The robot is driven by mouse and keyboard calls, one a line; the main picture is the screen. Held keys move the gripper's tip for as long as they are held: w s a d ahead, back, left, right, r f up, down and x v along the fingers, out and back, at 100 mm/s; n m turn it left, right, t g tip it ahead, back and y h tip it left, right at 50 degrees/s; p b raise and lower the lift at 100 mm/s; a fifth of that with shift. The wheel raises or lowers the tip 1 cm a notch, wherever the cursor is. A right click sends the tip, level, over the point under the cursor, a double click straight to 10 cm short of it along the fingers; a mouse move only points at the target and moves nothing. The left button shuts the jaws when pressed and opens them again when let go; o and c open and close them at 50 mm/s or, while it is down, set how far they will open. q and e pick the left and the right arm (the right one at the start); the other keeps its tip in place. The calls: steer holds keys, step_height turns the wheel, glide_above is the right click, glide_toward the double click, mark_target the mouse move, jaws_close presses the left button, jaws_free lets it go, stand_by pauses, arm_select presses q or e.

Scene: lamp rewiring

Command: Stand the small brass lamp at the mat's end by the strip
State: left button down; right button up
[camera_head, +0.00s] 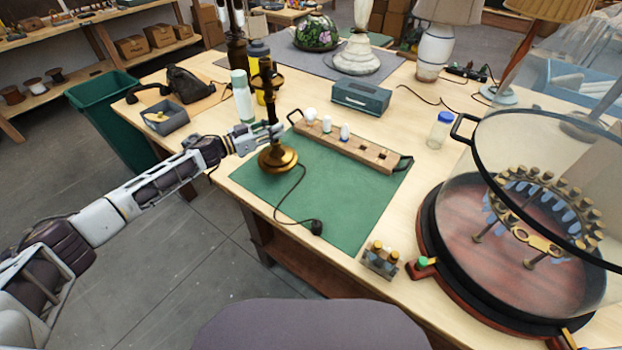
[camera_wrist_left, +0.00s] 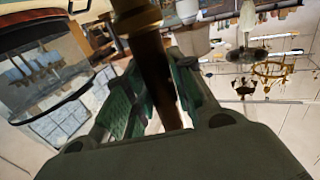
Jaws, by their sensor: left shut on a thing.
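The small brass lamp (camera_head: 278,159) has a round brass base, a dark stem and a cord with a black plug (camera_head: 316,227) lying on the green mat (camera_head: 345,205). It looks upright over the mat's far left end, beside the wooden strip (camera_head: 365,150). I cannot tell if its base touches the mat. My left gripper (camera_head: 268,136) is shut on the lamp's stem just above the base. In the left wrist view the stem (camera_wrist_left: 160,85) lies between green finger pads. The strip has dark end handles and several sockets, with white bulbs at its left part. My right gripper is out of view.
A white bottle (camera_head: 242,96) and a yellow bottle (camera_head: 259,60) stand close behind the lamp. A grey bin (camera_head: 167,119) is to the left, a teal box (camera_head: 361,98) behind the strip. A large round glass-covered stand (camera_head: 480,290) fills the right. The mat's near part is mostly clear.

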arm_select(q)
steer(key=shift+w+a+r, duration=0.2)
steer(key=shift+w+a, duration=0.35)
steer(key=shift+a, duration=0.15)
steer(key=w+a, duration=0.1)
steer(key=w+a+b, duration=0.1)
steer(key=shift+a, duration=0.4)
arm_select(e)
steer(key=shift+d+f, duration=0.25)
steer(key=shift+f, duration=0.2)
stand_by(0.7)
